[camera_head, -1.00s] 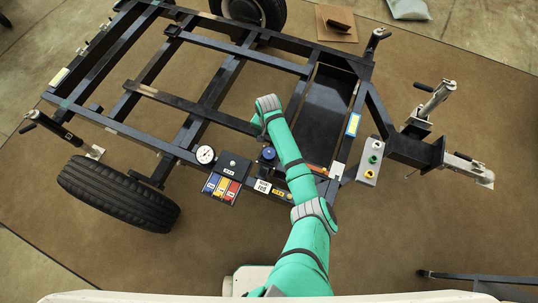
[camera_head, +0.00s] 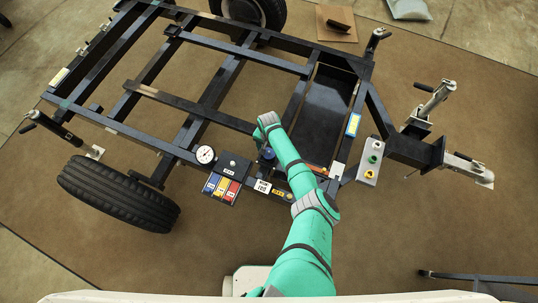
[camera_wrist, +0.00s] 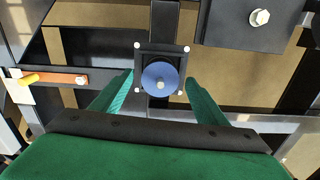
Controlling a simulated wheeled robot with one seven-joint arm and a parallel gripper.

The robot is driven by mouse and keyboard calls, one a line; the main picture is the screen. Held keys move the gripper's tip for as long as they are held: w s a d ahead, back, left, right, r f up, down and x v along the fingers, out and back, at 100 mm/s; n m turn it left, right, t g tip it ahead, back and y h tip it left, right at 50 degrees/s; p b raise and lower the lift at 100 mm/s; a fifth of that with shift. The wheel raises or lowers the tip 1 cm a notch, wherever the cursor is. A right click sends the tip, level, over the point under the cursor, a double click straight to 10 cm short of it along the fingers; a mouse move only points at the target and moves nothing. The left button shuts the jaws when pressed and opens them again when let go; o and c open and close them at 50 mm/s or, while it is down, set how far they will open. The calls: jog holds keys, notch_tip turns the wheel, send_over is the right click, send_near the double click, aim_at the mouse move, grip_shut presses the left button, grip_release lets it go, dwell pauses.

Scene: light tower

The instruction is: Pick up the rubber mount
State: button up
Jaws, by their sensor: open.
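The rubber mount (camera_wrist: 160,79) looks like a round blue disc with a metal bolt head in its middle. It sits on a black square plate with pale bolts at its corners, on a dark frame beam. In the head view the blue mount (camera_head: 268,153) shows just left of my arm. My gripper (camera_wrist: 158,83) is open in the wrist view, with one green finger on each side of the mount. The disc lies between the fingertips in the picture, with gaps on both sides. Whether the fingertips are down at its height I cannot tell.
A black box (camera_wrist: 240,22) with a bolt stands close at the upper right of the wrist view. An orange-red lever (camera_wrist: 68,78) lies left. In the head view a round gauge (camera_head: 205,154) and a coloured label panel (camera_head: 221,187) are left of the mount.

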jog(key=c, duration=1.3)
jog(key=shift+w, duration=0.1)
jog(key=shift+r, duration=0.1)
